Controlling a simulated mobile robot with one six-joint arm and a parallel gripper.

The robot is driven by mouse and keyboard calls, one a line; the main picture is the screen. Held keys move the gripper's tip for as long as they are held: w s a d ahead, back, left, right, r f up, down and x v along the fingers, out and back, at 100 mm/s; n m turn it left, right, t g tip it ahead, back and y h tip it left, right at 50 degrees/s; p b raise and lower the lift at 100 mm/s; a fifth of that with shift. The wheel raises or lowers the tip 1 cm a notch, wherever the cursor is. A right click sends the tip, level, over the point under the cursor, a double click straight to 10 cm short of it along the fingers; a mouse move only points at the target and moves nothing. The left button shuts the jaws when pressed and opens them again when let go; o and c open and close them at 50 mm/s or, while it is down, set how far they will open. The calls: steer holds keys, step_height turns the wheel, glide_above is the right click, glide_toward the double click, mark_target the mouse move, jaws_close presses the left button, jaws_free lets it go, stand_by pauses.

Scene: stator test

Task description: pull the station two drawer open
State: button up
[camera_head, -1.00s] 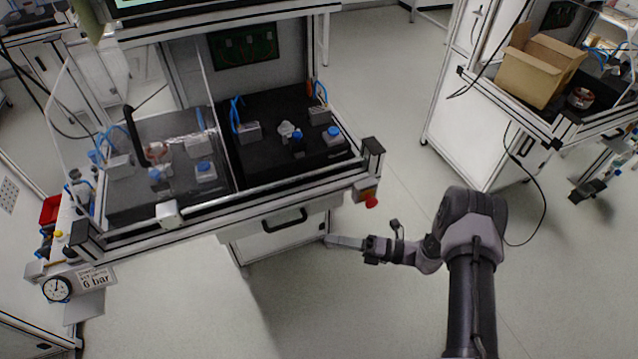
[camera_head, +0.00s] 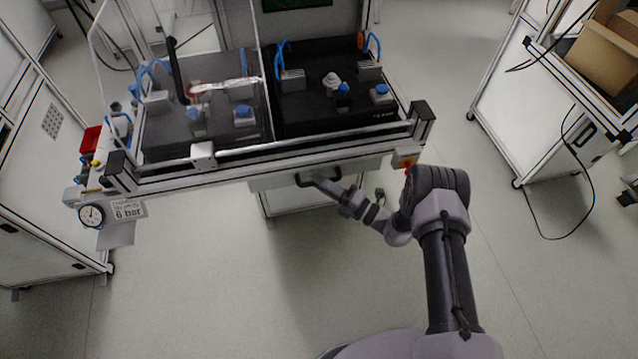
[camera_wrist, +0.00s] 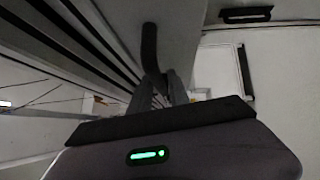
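The drawer (camera_head: 275,183) is a pale front under the workbench with a dark bar handle (camera_head: 306,183). It looks shut, flush under the bench edge. The handle shows in the wrist view (camera_wrist: 149,45) as a dark curved bar running down to my fingertips. My gripper (camera_head: 320,184) is at the handle in the head view, reaching it from the lower right. In the wrist view my two grey fingers (camera_wrist: 160,86) come together around the handle's near part. Whether they are closed on it is too small and dark to tell.
The bench's front rail (camera_head: 270,163) runs just above the drawer. A red-and-yellow stop button (camera_head: 405,160) sits at its right corner, close to my arm. A pressure gauge (camera_head: 91,215) hangs at the left. The floor (camera_head: 300,280) in front is clear.

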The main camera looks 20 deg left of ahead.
steer(key=shift+w+a, duration=0.1)
steer(key=shift+a, duration=0.3)
jaws_close()
stand_by(1.2)
